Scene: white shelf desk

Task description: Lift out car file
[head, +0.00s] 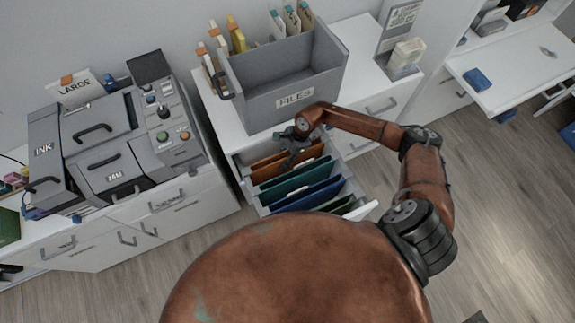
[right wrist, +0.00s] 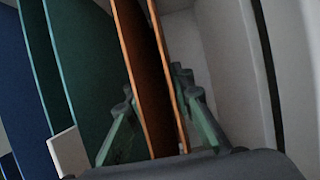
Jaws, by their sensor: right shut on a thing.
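My right gripper (head: 291,158) reaches down into the drawer at the orange-brown files. In the right wrist view my right gripper (right wrist: 158,128) has one finger on each side of an orange-brown file (right wrist: 140,70) and is shut on it. Two orange edges show between the fingers; I cannot tell if they are one file or two. No label on the files is readable, so I cannot tell which is the car file. My left gripper is out of view.
A grey box marked FILES (head: 285,85) stands on the cabinet above the drawer, with yellow and teal binders behind it. A grey machine (head: 115,140) stands at left. A desk (head: 520,75) is at far right. Open floor lies right of my arm.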

